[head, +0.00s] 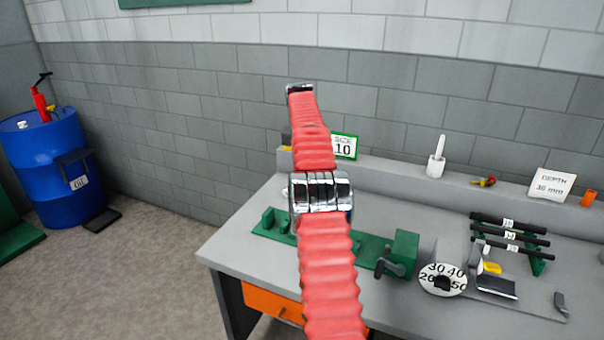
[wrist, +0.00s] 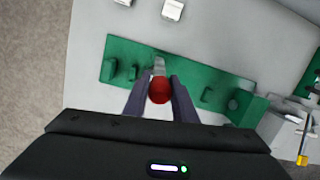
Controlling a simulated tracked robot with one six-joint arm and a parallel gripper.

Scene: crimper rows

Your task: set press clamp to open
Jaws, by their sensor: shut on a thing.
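The press clamp has a long green base (head: 369,245) on the grey bench, partly hidden behind my arm in the head view. The green base (wrist: 138,52) also shows in the wrist view, with small green uprights on it. A metal lever (wrist: 159,65) with a round red knob (wrist: 160,91) stands at the middle of the base. My gripper (wrist: 159,84) has its two dark fingers on either side of the red knob and is shut on it. In the head view my gripper is hidden behind the red arm.
A green block with a dark crank (head: 399,257) stands at the base's right end. Right of it are a numbered dial (head: 443,280) and a rack of black rods (head: 510,235). Signs reading SIZE 10 (head: 344,147) and DEPTH 30 mm (head: 552,186) stand behind. A blue barrel (head: 55,165) stands far left.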

